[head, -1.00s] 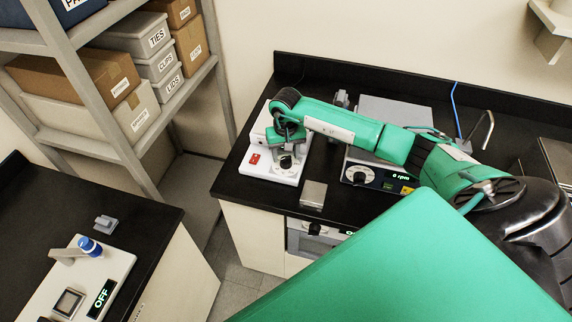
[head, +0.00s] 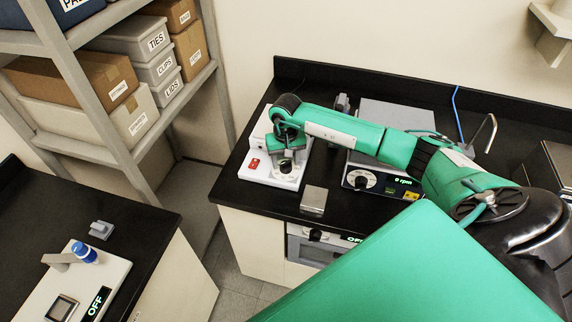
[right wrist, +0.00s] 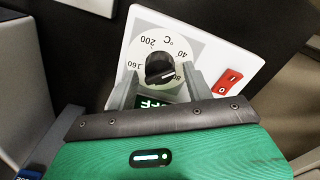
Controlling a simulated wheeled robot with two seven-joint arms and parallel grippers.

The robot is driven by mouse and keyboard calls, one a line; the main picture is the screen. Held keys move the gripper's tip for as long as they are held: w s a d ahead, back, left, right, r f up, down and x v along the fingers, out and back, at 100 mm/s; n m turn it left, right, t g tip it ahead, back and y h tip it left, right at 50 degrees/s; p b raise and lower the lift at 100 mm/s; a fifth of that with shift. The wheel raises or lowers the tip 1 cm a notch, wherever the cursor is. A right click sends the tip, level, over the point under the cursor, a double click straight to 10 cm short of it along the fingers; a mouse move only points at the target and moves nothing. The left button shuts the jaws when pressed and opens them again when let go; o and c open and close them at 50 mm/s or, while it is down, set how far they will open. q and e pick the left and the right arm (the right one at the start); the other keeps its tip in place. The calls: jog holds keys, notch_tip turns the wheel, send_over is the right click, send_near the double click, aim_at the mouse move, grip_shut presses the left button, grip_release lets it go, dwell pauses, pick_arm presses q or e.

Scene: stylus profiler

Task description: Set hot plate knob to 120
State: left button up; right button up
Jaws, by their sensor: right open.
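The hot plate (head: 258,174) is a white unit on the black counter, with a red switch (head: 255,163) on its front. Its black knob (right wrist: 160,68) sits on a round °C dial marked 40, 160 and 200 in the right wrist view; the knob also shows in the head view (head: 286,166). A pale streak crosses the knob, but I cannot tell the number it points to. A partly hidden green display (right wrist: 157,102) is beside the dial. My right gripper (right wrist: 160,82) is open, its fingertips at the knob's near side, one towards each side. My left gripper is out of view.
A stirrer unit (head: 385,180) reading 0 rpm stands to the right of the hot plate. A small metal block (head: 314,199) lies on the counter before them. Shelves with boxes (head: 152,95) are at left. Another bench (head: 150,215) holds a white device reading OFF.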

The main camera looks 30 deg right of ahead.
jog(key=c, duration=0.9)
jog(key=m, duration=1.1)
jog(key=shift+m, duration=0.3)
jog(key=m, duration=1.5)
jog(key=o, duration=1.1)
jog(key=shift+c, duration=0.2)
